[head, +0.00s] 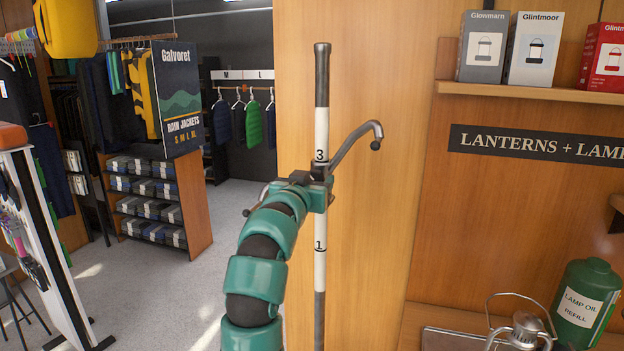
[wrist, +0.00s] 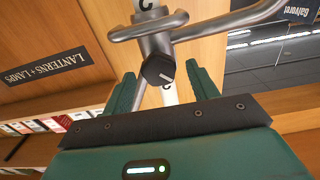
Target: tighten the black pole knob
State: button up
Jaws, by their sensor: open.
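The black pole knob (wrist: 157,70) shows in the wrist view, with a pale line on its face. It sits on a grey metal clamp on the upright white pole (head: 320,135), below a bent metal arm (head: 357,138) with a round end. My gripper (wrist: 163,76) is open. Its two green fingers stand on either side of the knob, with visible gaps. I cannot tell how deep the knob lies between them. In the head view my gripper (head: 318,193) is at the pole, between marks 3 and 1, and the knob cannot be made out clearly.
A wooden panel (head: 375,240) stands close behind the pole. At right are a shelf (head: 520,92) with lantern boxes, a green lamp oil can (head: 584,305) and a metal lantern (head: 523,330). Open floor (head: 245,215) lies at left, by a jacket rack.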

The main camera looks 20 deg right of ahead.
jog(key=shift+c, duration=0.2)
jog(key=c, duration=0.9)
jog(key=shift+f, duration=0.1)
jog(key=shift+c, duration=0.2)
